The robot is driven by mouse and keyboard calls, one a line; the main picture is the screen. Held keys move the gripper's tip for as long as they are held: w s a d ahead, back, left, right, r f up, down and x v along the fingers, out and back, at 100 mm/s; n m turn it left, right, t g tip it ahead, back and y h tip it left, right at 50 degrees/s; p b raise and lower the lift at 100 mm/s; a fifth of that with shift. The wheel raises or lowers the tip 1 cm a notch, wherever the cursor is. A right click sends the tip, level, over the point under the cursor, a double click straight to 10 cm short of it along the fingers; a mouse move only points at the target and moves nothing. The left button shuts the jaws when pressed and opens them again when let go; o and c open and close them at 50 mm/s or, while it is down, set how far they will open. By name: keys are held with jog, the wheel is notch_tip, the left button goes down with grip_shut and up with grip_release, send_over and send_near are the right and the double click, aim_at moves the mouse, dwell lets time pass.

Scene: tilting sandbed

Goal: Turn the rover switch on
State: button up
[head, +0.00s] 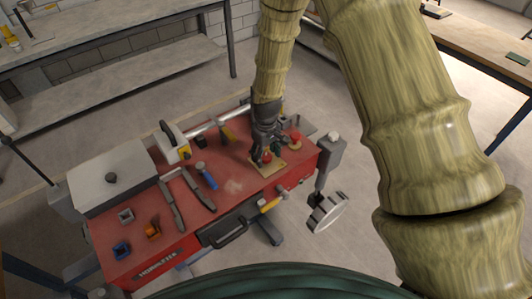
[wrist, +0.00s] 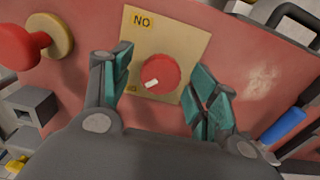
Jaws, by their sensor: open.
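The rover switch is a round red knob (wrist: 163,70) with a white pointer mark, set on a tan plate (wrist: 172,22). In the wrist view the pointer slants to the lower left, towards a small, partly hidden label at the plate's edge. A label reading "NO", apparently "ON" upside down, is at the plate's top left. My gripper (wrist: 164,78) is open, with its teal-padded fingers on either side of the knob; I cannot tell whether they touch it. In the head view my gripper (head: 264,157) is over the plate (head: 276,169), near the right end of the red bench top.
A red mushroom button (head: 295,136) on a yellow base stands close to the plate. A blue-handled tool (head: 206,176), dark tools (head: 182,192) and a white box (head: 111,176) are farther left on the red bench (head: 215,221).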

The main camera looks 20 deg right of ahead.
jog(key=c, duration=1)
jog(key=shift+m, duration=0.3)
jog(key=m+b, duration=0.1)
jog(key=m, duration=0.2)
jog(key=shift+m, duration=0.4)
jog(key=m, duration=0.4)
jog(key=shift+m, duration=0.3)
jog(key=m, duration=0.4)
jog(key=shift+m, duration=2.5)
